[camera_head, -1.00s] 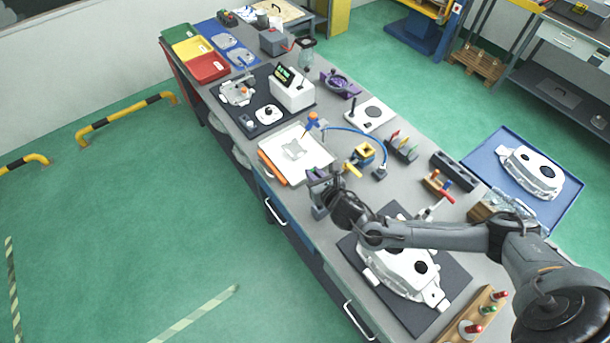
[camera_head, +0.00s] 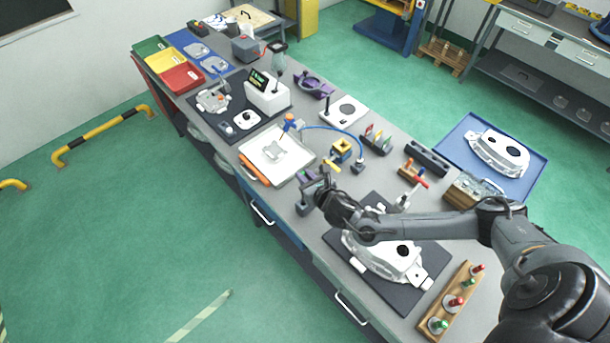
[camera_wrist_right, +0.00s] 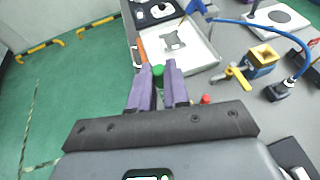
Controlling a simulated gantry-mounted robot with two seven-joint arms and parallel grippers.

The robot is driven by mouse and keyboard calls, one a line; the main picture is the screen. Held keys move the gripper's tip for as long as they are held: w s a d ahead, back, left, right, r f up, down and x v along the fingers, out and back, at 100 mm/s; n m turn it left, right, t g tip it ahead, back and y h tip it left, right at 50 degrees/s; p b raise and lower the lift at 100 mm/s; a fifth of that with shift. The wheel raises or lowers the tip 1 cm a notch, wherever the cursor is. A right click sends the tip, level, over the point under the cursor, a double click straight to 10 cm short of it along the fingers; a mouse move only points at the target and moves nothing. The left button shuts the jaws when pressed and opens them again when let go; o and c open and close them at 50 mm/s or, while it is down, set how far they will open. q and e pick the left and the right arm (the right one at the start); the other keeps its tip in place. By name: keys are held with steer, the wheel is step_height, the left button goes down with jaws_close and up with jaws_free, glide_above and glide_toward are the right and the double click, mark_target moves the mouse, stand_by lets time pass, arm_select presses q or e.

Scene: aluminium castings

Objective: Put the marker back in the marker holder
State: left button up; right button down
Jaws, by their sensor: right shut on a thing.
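My right gripper (camera_head: 311,184) is over the near edge of the bench, beside the white tray. In the right wrist view its two purple fingers (camera_wrist_right: 160,82) are shut on the marker, whose green end (camera_wrist_right: 158,71) shows between them. A small red tip (camera_wrist_right: 205,99) shows just right of the fingers, perhaps another marker. A small grey block (camera_head: 304,208) shows under the gripper in the head view. It may be the marker holder, but the gripper covers much of it. I cannot tell whether the marker is in it or above it. My left gripper is out of view.
A white tray (camera_head: 297,173) with a grey part lies left of the gripper. A large white casting (camera_head: 385,262) on a dark mat and a wooden rack (camera_head: 452,305) are to the right.

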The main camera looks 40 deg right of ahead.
step_height(320, 180, down, 6)
steer(key=b, duration=0.3)
steer(key=shift+r+b, duration=0.15)
steer(key=shift+b, duration=0.2)
steer(key=shift+p, duration=0.3)
stand_by(0.8)
stand_by(0.6)
steer(key=shift+p, duration=0.3)
stand_by(0.3)
steer(key=shift+p, duration=0.3)
stand_by(0.5)
